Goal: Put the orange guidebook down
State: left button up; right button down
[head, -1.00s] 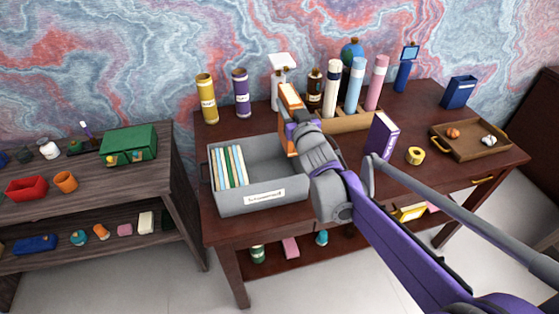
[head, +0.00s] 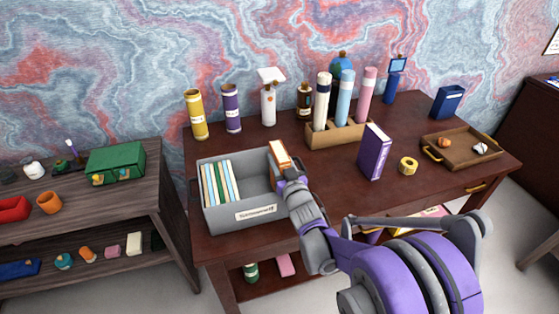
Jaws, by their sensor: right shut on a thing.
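The orange guidebook (head: 279,153) stands roughly upright at the right end of the grey bin (head: 262,217). Its top edge and part of its orange cover show; its lower part is hidden by the bin and my gripper. My right gripper (head: 285,178) is shut on the guidebook, reaching in from the front right over the bin's right wall. I cannot tell whether the book touches the bin's floor. Several thin books (head: 216,183) stand in the bin's left part, with a gap between them and the guidebook. My left gripper is out of view.
A purple book (head: 374,152) stands on the desk right of the bin, near a yellow tape roll (head: 408,166) and a wooden tray (head: 462,150). Behind are a cardboard holder (head: 338,134) with tubes, a white bottle (head: 268,105) and two cylinders. A side shelf (head: 128,190) stands left.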

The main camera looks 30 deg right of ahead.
jog(key=shift+f, duration=0.1)
jog(key=shift+c, duration=2)
grip_release()
jog(key=shift+r, duration=0.25)
jog(key=v, duration=1.2)
jog(key=shift+f, duration=0.15)
